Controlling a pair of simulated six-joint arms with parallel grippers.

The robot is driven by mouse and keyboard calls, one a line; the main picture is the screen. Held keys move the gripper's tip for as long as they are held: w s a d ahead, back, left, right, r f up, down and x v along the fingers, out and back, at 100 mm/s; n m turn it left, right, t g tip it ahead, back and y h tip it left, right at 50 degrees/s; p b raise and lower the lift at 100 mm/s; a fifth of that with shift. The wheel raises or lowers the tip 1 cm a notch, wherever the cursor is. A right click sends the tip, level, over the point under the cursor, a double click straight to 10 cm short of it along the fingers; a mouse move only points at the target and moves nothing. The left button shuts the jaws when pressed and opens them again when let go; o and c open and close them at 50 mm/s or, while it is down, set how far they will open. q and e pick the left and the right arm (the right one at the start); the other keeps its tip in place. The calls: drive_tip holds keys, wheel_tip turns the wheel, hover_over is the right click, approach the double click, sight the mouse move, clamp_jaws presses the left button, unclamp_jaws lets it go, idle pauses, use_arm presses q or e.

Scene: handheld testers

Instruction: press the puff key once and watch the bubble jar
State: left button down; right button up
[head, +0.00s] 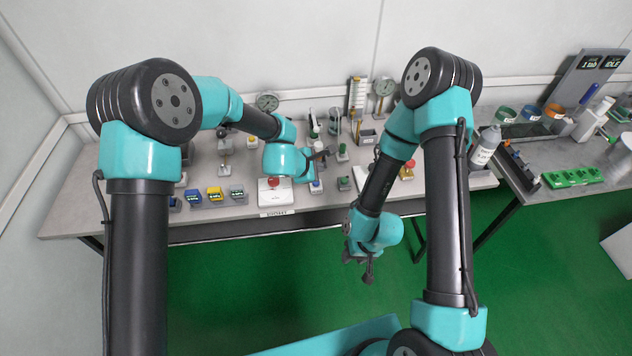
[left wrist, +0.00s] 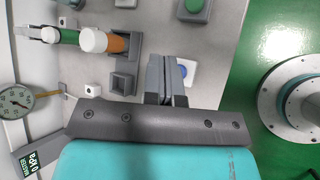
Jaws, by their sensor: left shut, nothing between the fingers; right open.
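My left gripper (head: 322,156) is shut and empty above the middle of the bench. A blue button (head: 316,186) also shows in the head view, just below the left gripper. No puff key label is readable. A small clear vessel (head: 334,116) at the back may be the bubble jar; its contents are too small to tell. My right gripper (head: 360,264) is open over the green floor, in front of the bench.
A red button (head: 273,183) on a white base stands left of the blue one. Green buttons (head: 343,180) stand to its right. Dial gauges (head: 267,102) line the back. A white bottle (head: 486,146) stands at the right. Small yellow and blue testers (head: 214,194) sit left.

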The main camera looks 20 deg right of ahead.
sight(317, 183)
use_arm(q)
drive_tip(key=shift+f, duration=1.55)
idle(0.9)
drive_tip(key=shift+f, duration=0.4)
drive_tip(key=shift+f, duration=0.5)
idle(0.6)
idle(0.4)
drive_tip(key=shift+r, duration=0.9)
drive_tip(key=shift+r, duration=0.1)
drive_tip(key=shift+r, duration=2.4)
